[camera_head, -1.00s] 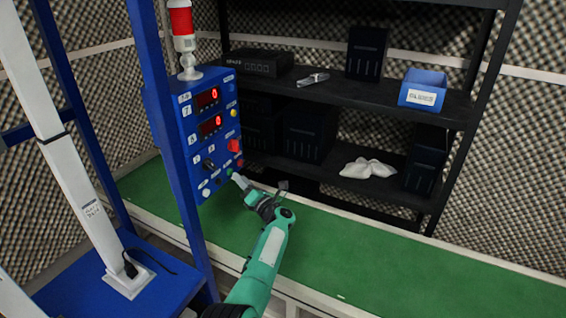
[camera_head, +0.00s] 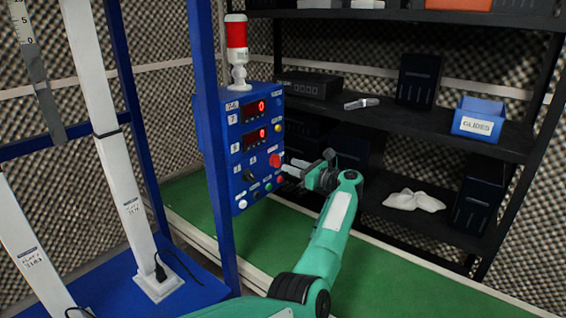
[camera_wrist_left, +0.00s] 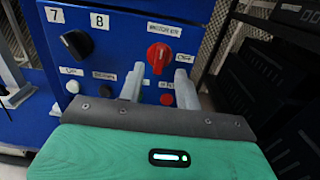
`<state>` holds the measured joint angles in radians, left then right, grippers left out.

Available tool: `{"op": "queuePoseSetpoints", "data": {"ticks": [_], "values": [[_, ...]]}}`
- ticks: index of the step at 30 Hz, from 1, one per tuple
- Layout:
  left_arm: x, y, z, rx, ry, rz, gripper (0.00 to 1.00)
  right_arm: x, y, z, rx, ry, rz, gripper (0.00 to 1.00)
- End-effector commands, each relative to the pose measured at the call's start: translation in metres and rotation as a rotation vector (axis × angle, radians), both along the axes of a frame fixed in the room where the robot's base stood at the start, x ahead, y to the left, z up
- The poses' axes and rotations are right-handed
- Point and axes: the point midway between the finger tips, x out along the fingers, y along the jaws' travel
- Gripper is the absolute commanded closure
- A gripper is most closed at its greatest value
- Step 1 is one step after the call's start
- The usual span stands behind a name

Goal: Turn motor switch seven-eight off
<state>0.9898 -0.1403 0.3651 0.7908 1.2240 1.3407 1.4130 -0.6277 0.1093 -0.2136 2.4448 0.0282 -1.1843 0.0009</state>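The blue control panel (camera_head: 262,188) carries a red rotary switch (camera_head: 274,160) on its right side. In the left wrist view the red switch (camera_wrist_left: 159,57) has a label above it that seems to read "MOTOR", its end too small to read for sure, and a label like "OFF" to its right. My left gripper (camera_head: 292,167) is close in front of the panel. In the left wrist view its two fingers (camera_wrist_left: 160,78) are apart, just below and to either side of the red switch. My right gripper is not in view.
A black knob (camera_wrist_left: 76,43) sits left of the switch under labels 7 and 8. Small buttons, one red (camera_wrist_left: 167,99), lie below. A red beacon (camera_head: 236,40) tops the panel. A dark shelf (camera_head: 405,118) stands to the right, with a blue bin (camera_head: 478,121).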

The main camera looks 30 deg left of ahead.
Motion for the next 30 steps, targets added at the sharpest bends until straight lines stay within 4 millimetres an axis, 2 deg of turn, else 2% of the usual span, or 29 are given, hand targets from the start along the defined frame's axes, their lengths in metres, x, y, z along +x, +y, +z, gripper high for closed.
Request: {"op": "queuePoseSetpoints", "data": {"ticks": [3,9,20,26,30], "values": [[0.002,0.023,0.001,0.001,0.000,0.001,0.65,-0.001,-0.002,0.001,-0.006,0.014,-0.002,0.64],[0.004,0.045,0.001,0.001,0.000,0.000,0.65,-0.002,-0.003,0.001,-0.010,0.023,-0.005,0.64],[0.004,0.050,0.000,0.001,0.000,-0.001,0.65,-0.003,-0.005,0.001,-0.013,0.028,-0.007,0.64],[0.004,0.050,0.000,0.001,0.000,-0.001,1.00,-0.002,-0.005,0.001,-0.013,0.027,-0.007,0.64],[0.004,0.050,0.000,0.001,0.001,-0.001,1.00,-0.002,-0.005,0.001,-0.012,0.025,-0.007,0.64]]}}
